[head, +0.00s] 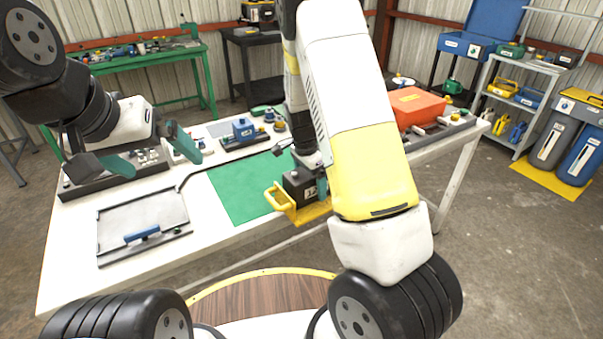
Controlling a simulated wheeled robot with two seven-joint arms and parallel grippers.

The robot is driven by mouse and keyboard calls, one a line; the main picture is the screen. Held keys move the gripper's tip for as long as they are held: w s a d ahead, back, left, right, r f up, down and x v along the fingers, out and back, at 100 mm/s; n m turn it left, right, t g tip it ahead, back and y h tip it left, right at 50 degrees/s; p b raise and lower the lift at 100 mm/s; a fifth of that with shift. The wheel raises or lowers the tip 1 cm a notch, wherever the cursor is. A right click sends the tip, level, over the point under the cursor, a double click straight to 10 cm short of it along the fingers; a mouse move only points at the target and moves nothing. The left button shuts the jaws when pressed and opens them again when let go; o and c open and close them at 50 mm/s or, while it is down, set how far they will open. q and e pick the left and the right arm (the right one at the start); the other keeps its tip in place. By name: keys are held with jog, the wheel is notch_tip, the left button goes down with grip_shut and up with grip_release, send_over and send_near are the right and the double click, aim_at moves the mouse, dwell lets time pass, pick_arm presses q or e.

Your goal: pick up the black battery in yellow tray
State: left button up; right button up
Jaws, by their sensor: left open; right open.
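The black battery (296,190) sits in the yellow tray (279,200) at the table's front edge, right of the green mat. My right gripper (310,177) is down at the battery, with one teal finger showing at its right side. My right forearm hides much of this gripper and the tray's right part. The jaws are open, and I cannot tell whether they touch the battery. My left gripper (152,154) is open and empty, raised over the left part of the table, well away from the battery.
The green mat (240,187) is bare beside the tray. A grey framed panel with a blue handle (142,234) lies at front left. A blue device (243,129) stands at the back. An orange case (416,105) is at right.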

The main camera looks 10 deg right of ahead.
jog(key=c, duration=2)
jog(key=shift+w+r, duration=0.1)
grip_shut()
jog(key=shift+r, duration=0.1)
jog(key=shift+r, duration=1.25)
jog(key=s+r, duration=0.2)
jog(key=s, duration=1.4)
jog(key=shift+a, duration=0.45)
